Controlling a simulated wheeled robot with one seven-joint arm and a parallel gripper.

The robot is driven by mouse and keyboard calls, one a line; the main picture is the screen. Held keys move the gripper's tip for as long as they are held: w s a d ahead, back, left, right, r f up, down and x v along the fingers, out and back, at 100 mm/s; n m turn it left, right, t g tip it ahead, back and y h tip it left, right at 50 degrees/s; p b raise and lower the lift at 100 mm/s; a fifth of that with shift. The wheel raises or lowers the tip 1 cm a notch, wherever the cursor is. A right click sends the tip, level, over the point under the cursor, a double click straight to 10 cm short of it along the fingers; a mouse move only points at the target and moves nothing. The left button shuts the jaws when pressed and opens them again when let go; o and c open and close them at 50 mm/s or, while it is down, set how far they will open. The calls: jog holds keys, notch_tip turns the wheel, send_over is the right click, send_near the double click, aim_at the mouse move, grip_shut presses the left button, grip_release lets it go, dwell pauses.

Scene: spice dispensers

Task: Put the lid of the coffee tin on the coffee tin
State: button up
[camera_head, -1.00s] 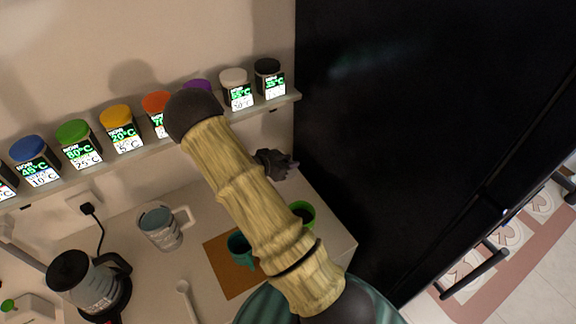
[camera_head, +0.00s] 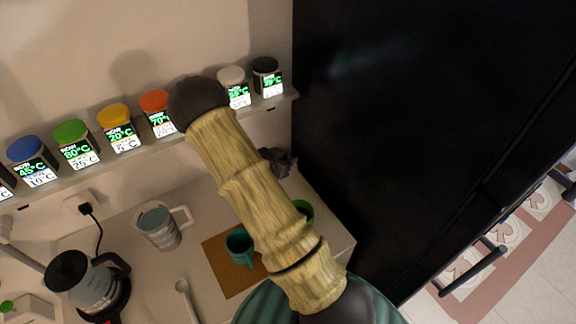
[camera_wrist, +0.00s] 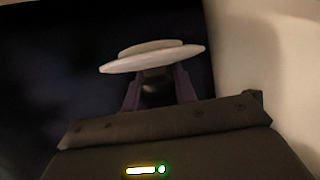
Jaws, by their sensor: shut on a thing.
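In the wrist view, my gripper (camera_wrist: 157,76) is shut on a pale, round, stepped lid (camera_wrist: 152,57). The lid lies flat and slightly tilted across the dark fingers. Behind it are a black surface and a pale wall. In the head view, my arm covers part of the shelf and counter, and the held lid does not show. I cannot tell which container is the coffee tin; no open tin can be made out.
A wall shelf (camera_head: 98,170) holds dispensers with blue, green, yellow, orange, white and black lids. Below are a kettle (camera_head: 92,288), a clear mug (camera_head: 158,230), a teal cup (camera_head: 240,246) on a brown mat (camera_head: 226,275), and a green cup (camera_head: 304,211). A tall black fridge (camera_head: 400,130) stands right.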

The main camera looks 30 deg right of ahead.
jog(key=shift+w+a+r+n+t+y, duration=0.1)
jog(key=shift+a+r+n+t+y, duration=0.1)
jog(key=shift+n+t, duration=0.25)
jog(key=shift+a+r+n+t+y, duration=0.1)
jog(key=shift+n+t+y, duration=0.1)
jog(key=shift+n+t, duration=0.2)
jog(key=s+a+n+t+y, duration=0.1)
jog(key=a+n+t+y, duration=0.1)
jog(key=a+n+y, duration=0.3)
jog(key=s+a+f+n+t+y, duration=0.1)
jog(key=a+n+y, duration=0.4)
jog(key=a, duration=0.7)
jog(key=s+n+t, duration=0.1)
jog(key=t, duration=0.1)
jog(key=shift+a+f+n+t, duration=0.25)
jog(key=shift+f+n+t, duration=0.05)
jog(key=shift+n+t, duration=0.05)
